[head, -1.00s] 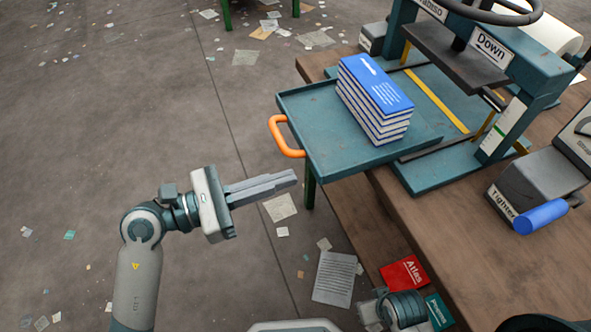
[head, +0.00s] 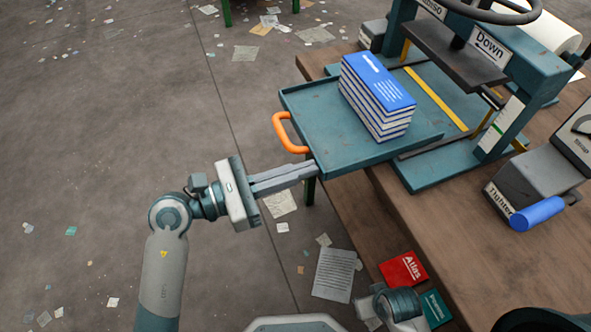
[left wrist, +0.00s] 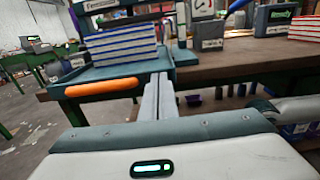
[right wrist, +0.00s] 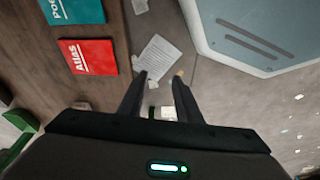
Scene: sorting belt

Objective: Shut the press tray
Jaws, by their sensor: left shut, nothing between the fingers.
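The teal press tray (head: 318,110) is pulled out to the left of the press, past the bench edge. A stack of blue books (head: 378,95) lies on it. Its orange handle (head: 290,132) is on the outer edge and also shows in the left wrist view (left wrist: 104,87). My left gripper (head: 312,168) is shut and empty. Its fingertips are at the tray's near outer corner, beside the handle; I cannot tell whether they touch. My right gripper (right wrist: 157,82) is open and empty, pointing down over the floor beside the bench.
The press (head: 530,70) with its "Down" plate stands on the wooden bench (head: 450,230). A grey box with a blue handle (head: 538,213) is at the right. Red (head: 403,268) and teal (head: 437,308) books lie low by the bench. Scattered paper covers the open floor at left.

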